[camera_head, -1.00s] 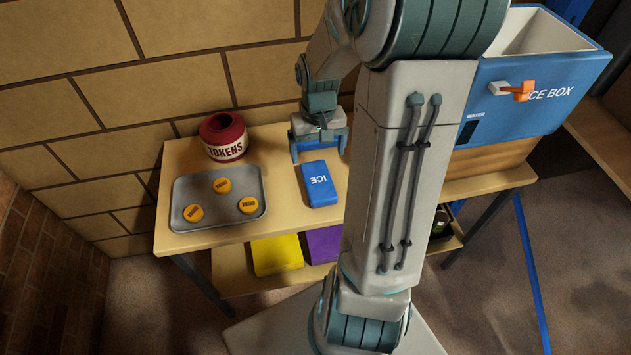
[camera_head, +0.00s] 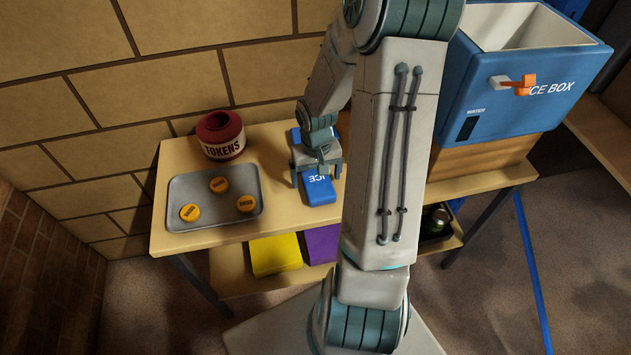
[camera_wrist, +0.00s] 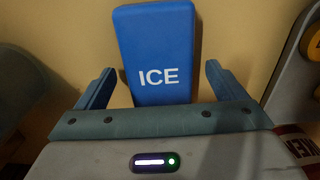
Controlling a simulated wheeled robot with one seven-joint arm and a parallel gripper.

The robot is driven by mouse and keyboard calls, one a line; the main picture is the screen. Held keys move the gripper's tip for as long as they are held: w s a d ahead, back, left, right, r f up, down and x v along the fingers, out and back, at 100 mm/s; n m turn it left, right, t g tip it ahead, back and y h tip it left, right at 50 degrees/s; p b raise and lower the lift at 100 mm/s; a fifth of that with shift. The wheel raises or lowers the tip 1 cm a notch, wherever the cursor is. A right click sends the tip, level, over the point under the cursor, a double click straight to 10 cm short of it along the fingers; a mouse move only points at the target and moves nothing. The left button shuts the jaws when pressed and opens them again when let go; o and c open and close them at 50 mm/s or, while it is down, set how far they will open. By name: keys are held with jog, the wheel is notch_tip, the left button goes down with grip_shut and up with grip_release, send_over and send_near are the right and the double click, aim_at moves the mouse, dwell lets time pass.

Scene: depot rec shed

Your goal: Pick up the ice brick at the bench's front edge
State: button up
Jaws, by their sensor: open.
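The ice brick (camera_head: 319,193) is a flat blue block marked ICE, lying near the bench's front edge. My gripper (camera_head: 316,178) is open above its rear part and hides some of it in the head view. In the wrist view, the ice brick (camera_wrist: 156,45) lies ahead, with one finger of my gripper (camera_wrist: 159,72) toward each side. Its near end reaches between the fingers, with gaps on both sides. I cannot tell the remaining height. Another blue block (camera_head: 297,135) shows partly behind my gripper; its face is hidden.
A grey tray (camera_head: 213,218) with three orange tokens lies left on the bench (camera_head: 270,143). A red TOKENS jar (camera_head: 221,136) stands behind it. The blue ice box (camera_head: 535,110) stands right, beyond my arm. Yellow (camera_head: 275,255) and purple (camera_head: 321,243) things sit on the shelf below.

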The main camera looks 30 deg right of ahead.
jog(key=c, duration=1.3)
jog(key=shift+r, duration=0.2)
